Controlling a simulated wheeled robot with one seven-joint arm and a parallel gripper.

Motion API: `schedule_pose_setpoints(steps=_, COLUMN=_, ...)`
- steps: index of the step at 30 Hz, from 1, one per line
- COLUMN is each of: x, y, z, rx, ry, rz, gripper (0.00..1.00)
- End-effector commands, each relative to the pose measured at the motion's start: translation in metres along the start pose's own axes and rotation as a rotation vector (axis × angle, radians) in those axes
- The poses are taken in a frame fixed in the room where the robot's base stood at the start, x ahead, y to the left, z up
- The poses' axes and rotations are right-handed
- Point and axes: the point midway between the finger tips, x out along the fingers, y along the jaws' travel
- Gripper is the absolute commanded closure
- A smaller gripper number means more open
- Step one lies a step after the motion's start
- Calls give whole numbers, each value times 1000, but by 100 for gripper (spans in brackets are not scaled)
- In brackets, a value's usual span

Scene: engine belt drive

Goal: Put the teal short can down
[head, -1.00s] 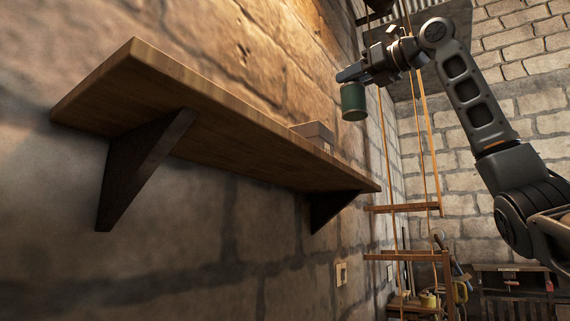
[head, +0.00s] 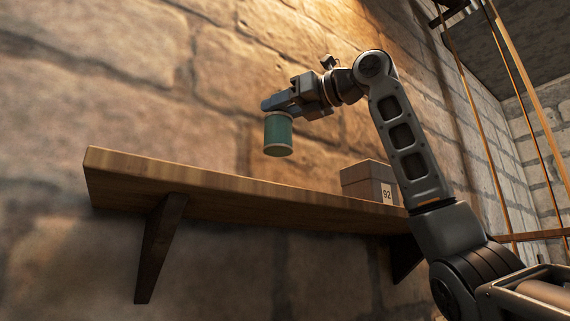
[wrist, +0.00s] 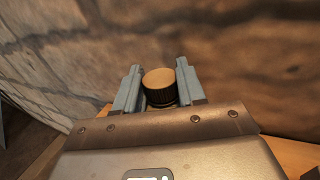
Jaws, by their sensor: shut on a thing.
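The teal short can (head: 278,136) hangs upright from my gripper (head: 272,106), above the wooden shelf (head: 240,190). A gap shows between the can's bottom and the shelf top in the head view. In the wrist view, the can's round tan top and dark ribbed side (wrist: 160,87) sit between the two grey fingers, and my gripper (wrist: 158,82) is shut on it. The shelf top is seen nearly edge-on from below in the head view, so its surface is mostly hidden.
A grey box (head: 368,181) marked 92 stands on the shelf's right part, partly behind my arm. The stone wall (head: 130,80) rises behind the shelf. The shelf's left part looks clear. Wooden poles and ropes hang at the right.

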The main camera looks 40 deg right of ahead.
Motion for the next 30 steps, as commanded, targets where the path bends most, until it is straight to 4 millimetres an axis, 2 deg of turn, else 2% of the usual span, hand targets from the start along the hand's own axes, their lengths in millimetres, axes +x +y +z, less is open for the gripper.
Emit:
schedule_pose_setpoints(steps=15, x=-12, y=96, z=-57, rx=-2, ry=0, rz=3, gripper=100)
schedule_pose_setpoints(steps=18, x=-14, y=106, z=-63, rx=-2, ry=-1, rz=1, gripper=100)
schedule_pose_setpoints(steps=23, x=-14, y=110, z=-71, rx=0, ry=0, rz=0, gripper=100)
schedule_pose_setpoints(steps=30, x=-14, y=110, z=-99, rx=1, ry=1, rz=0, gripper=100)
